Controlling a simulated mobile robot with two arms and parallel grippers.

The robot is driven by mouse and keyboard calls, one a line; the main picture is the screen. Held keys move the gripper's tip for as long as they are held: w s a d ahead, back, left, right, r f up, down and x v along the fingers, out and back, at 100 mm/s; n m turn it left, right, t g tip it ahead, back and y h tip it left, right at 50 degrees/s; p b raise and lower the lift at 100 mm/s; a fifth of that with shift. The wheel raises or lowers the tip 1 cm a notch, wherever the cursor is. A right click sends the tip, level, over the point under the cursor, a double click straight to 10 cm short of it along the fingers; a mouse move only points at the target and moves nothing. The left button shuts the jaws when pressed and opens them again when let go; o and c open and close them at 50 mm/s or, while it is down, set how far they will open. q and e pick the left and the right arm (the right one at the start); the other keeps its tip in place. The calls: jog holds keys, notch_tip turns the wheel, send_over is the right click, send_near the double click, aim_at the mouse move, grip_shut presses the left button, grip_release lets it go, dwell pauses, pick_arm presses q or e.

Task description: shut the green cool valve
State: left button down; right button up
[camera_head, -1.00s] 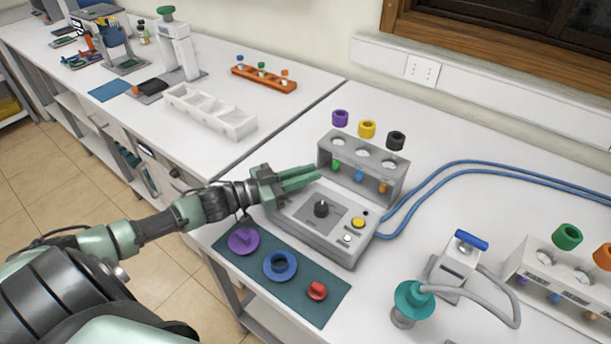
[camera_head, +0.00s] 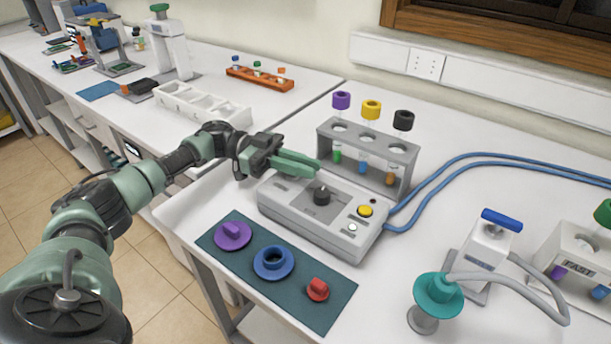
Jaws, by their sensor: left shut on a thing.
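I cannot tell for sure which part is the green cool valve. Green parts in view are a teal disc-shaped cap (camera_head: 438,295) on a grey stem at front right, a green cap (camera_head: 605,212) at the right edge, and a green knob (camera_head: 159,8) on a white stand at back left. My left gripper (camera_head: 297,163) is over the back-left edge of the grey console (camera_head: 300,222), pointing right near the tube rack. Its green fingers are shut; what lies between them is hidden. The console has a black knob (camera_head: 321,194) and a yellow button (camera_head: 365,211). My right gripper is not in view.
A grey tube rack (camera_head: 396,143) stands behind the console. Blue hoses (camera_head: 448,172) run to the right. A dark teal mat (camera_head: 318,318) with purple, blue and red parts lies in front. A blue-handled white unit (camera_head: 488,245) stands right, joined by a grey hose.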

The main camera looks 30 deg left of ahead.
pick_arm(q)
jog(key=shift+s+m+g+b, duration=0.2)
jog(key=shift+m+g+b, duration=0.65)
jog(key=shift+g, duration=0.55)
jog(key=shift+r+m+g, duration=0.1)
jog(key=shift+m+g, duration=0.15)
jog(key=shift+g, duration=0.05)
jog(key=c, duration=1.4)
grip_release()
